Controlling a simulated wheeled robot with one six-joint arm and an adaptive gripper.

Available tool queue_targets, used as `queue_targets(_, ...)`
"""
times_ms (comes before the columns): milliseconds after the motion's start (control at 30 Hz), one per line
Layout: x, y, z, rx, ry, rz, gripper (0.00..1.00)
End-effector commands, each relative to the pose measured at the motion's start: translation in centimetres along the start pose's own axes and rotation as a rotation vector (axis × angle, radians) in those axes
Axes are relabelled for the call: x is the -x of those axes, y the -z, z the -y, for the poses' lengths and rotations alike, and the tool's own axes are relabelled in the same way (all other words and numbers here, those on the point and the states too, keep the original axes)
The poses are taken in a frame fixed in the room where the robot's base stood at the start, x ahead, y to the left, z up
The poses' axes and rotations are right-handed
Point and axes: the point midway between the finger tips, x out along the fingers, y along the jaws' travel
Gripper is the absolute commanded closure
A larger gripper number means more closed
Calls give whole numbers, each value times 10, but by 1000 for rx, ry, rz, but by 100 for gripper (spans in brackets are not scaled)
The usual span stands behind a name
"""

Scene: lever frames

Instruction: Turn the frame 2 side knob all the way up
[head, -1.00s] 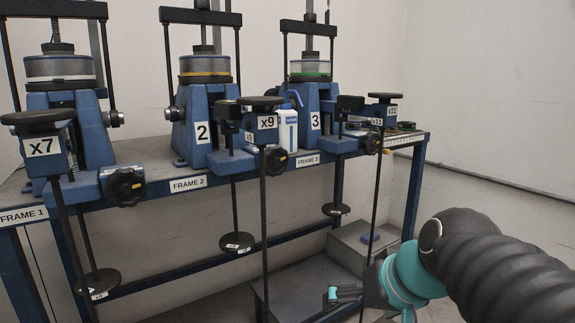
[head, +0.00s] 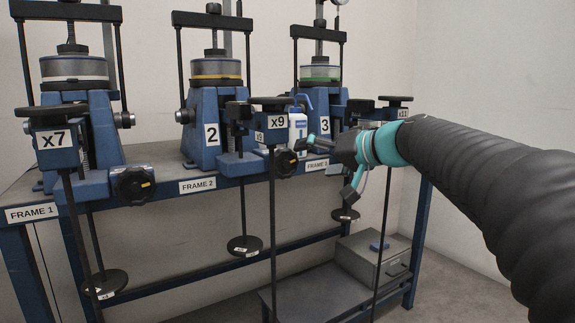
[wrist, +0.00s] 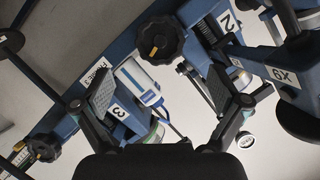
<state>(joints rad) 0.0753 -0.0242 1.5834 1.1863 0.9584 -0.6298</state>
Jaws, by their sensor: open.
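The black lobed knob (head: 284,163) on frame 2's front lever assembly is just below the x9 plate (head: 277,122). The fingers appear apart from the knob. Frame 2's body (head: 207,135) stands behind, with its number plate visible.
A white bottle with a blue label (head: 299,124) stands behind my gripper, between frames 2 and 3. Frame 3's lever (head: 395,101) is near my arm. Hanging rods and weight discs (head: 245,245) are below the bench edge. Frame 1 (head: 85,125) is at left.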

Motion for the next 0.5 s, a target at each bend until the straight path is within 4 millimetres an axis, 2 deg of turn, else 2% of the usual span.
queue_targets(100,-24,-1,1,0,2,4,3)
queue_targets(300,-60,-1,1,0,1,4,3)
queue_targets(500,-84,-1,0,0,-1,2,3)
